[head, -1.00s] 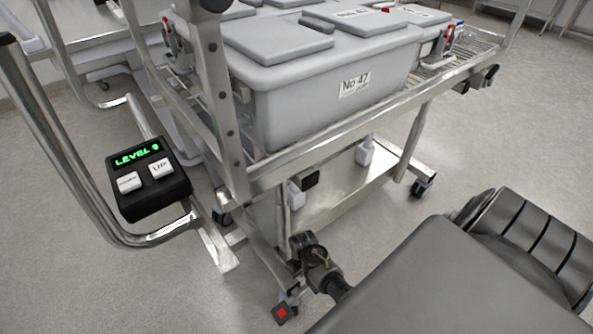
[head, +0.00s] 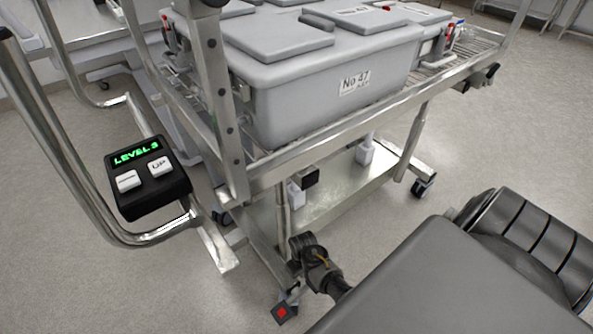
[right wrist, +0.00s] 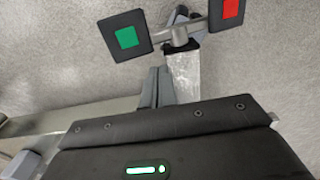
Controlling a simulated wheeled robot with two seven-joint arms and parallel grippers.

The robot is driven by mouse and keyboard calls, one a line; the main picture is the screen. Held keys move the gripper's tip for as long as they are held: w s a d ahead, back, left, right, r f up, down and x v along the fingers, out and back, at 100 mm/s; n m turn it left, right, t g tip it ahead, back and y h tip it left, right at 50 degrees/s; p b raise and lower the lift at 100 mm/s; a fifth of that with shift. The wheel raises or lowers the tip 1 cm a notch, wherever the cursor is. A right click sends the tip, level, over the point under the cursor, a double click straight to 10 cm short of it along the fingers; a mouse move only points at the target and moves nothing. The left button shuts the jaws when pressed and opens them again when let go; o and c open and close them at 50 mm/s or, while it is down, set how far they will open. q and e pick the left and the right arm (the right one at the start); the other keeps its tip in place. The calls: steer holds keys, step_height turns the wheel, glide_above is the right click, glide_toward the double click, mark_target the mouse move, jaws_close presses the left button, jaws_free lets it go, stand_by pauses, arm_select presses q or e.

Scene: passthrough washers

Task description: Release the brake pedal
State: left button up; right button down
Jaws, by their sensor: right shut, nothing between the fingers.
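The brake pedal is at the foot of the metal trolley, near the floor. Its red pad (head: 281,313) shows at the bottom of the head view. In the right wrist view the red pad (right wrist: 230,9) is at the top and the green pad (right wrist: 127,38) is left of it, joined by a metal bar. The green pad is hidden in the head view. My right gripper (right wrist: 159,75) is shut and empty, its fingertips just below the bar between the pads; I cannot tell whether they touch. My left gripper is not in view.
The trolley's shelf (head: 345,140) carries grey lidded bins (head: 310,85). A bent metal handle (head: 75,165) with a button box (head: 145,180) rises at left. Trolley legs and casters (head: 424,187) stand close to my right arm. The floor at right is open.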

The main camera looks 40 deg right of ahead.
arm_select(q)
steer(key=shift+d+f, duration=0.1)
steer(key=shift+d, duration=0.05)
arm_select(e)
steer(key=shift+f, duration=0.15)
arm_select(q)
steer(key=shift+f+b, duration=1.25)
steer(key=shift+b, duration=0.05)
arm_select(e)
steer(key=shift+f, duration=2)
arm_select(q)
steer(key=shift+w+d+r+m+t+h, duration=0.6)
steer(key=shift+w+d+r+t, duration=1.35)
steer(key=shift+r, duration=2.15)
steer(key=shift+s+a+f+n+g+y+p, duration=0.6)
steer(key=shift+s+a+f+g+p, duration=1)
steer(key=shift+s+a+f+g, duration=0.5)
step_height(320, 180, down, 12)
steer(key=p, duration=0.5)
arm_select(e)
step_height(320, 180, up, 7)
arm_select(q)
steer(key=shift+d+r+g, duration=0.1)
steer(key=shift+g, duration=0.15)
